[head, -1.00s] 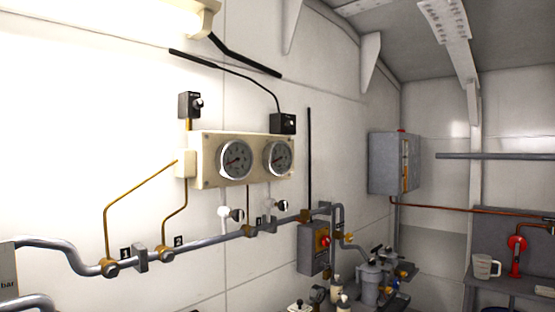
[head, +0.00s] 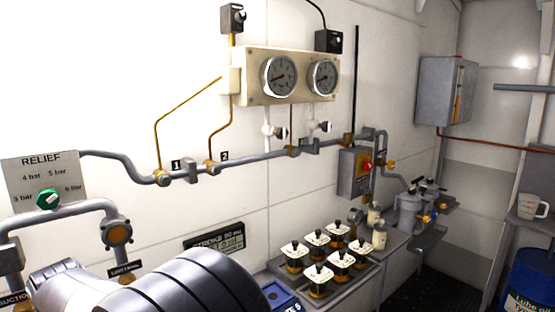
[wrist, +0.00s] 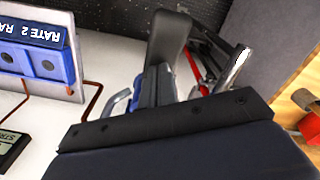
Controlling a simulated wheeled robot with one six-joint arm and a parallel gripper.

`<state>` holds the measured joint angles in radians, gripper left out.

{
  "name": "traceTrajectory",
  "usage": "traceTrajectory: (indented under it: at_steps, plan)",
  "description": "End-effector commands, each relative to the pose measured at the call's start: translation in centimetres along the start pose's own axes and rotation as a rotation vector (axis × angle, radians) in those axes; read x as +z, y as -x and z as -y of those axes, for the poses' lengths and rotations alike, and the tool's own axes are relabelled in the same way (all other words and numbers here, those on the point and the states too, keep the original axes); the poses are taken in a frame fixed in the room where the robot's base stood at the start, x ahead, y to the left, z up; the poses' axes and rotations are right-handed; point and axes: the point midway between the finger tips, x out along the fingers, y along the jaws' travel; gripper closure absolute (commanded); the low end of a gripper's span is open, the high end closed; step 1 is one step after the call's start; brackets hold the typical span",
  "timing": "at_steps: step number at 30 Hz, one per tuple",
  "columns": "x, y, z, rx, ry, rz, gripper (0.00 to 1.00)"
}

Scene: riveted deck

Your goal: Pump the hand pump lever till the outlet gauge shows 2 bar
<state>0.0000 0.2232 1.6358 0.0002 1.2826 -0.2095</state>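Two round dial gauges, a left one (head: 279,76) and a right one (head: 323,76), sit on a cream wall panel (head: 252,90) in the head view. Both needles point toward the lower left; the scales are too small to read, and I cannot tell which is the outlet gauge. My gripper (wrist: 172,42) shows as a dark upright part in the wrist view; its finger gap is not clear. A shiny silver rod (wrist: 238,66) stands right of it, apart in the picture. I cannot tell whether it is the pump lever. My gripper is not visible in the head view.
A relief plate (head: 40,178) with a green knob (head: 47,199) is at left. Grey pipes (head: 205,168) run below the gauges. Several white-topped jars (head: 341,258) stand on a tray. A blue box (wrist: 40,64) is left in the wrist view.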

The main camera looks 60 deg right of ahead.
Motion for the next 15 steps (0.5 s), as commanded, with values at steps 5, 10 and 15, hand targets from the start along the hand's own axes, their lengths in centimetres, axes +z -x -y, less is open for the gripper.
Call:
traceTrajectory:
  at_steps: [5,10,15]
  plan:
    - [0.0,-2.0,0.0,0.0,0.0,0.001,1.0]
    - [0.0,-3.6,0.0,0.001,0.0,0.0,1.0]
    - [0.0,-5.1,0.0,0.0,0.0,0.0,1.0]
